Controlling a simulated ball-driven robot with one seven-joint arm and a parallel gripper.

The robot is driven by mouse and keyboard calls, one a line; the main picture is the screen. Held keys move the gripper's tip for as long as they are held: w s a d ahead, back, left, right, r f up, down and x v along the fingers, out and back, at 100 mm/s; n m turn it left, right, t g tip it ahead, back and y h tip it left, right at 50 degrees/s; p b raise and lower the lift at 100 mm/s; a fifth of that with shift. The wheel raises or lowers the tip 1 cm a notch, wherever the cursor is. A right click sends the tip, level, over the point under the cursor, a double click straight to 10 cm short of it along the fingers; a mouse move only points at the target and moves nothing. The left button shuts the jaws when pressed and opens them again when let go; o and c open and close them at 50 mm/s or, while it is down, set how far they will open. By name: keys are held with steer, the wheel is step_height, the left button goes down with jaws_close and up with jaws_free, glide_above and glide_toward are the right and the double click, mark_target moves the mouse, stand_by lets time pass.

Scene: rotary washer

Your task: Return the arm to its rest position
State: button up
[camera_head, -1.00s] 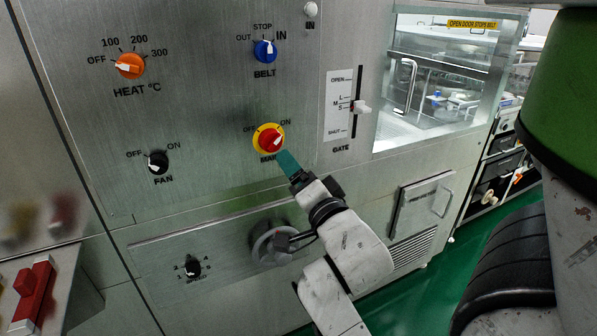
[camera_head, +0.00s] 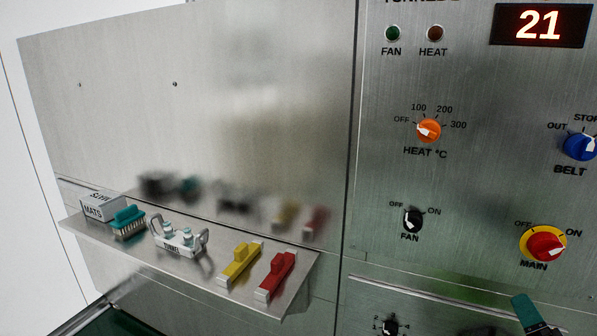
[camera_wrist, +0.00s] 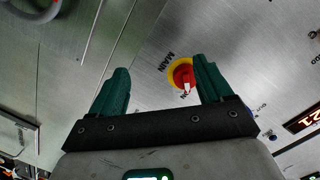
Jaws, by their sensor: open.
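My gripper (camera_wrist: 160,65) is open in the wrist view, its two green fingers apart with nothing held between them. In the head view only a green finger (camera_head: 526,310) shows at the bottom right edge; the rest of my arm is out of frame. The red-and-yellow MAIN knob (camera_head: 545,244) is on the steel panel above the finger, apart from it in the picture, with its white pointer toward ON. It also shows in the wrist view (camera_wrist: 181,74), beside the right finger.
A steel shelf (camera_head: 207,282) juts out at lower left, holding a green brush (camera_head: 128,221), a yellow piece (camera_head: 240,262) and a red piece (camera_head: 276,275). The panel carries an orange HEAT knob (camera_head: 429,130), a black FAN knob (camera_head: 412,221), a blue BELT knob (camera_head: 579,147) and a display (camera_head: 540,25) reading 21.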

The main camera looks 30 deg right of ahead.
steer(key=w+a+f+n+g+y+p, duration=0.2)
steer(key=a+f+n+y, duration=0.4)
steer(key=f, duration=0.4)
steer(key=s+a+f+n+g+y+p, duration=0.1)
steer(key=s+a+f+n+g+y, duration=0.2)
steer(key=a+f+n, duration=0.3)
steer(key=s+a+f+n+g+y+p, duration=0.2)
steer(key=s+a+f+n+g, duration=0.3)
steer(key=a, duration=0.5)
steer(key=shift+s+f+n+g+y, duration=0.3)
steer(key=shift+s+f+n+y, duration=0.1)
steer(key=shift+s+f+n, duration=0.25)
steer(key=shift+w, duration=0.15)
steer(key=shift+c, duration=0.3)
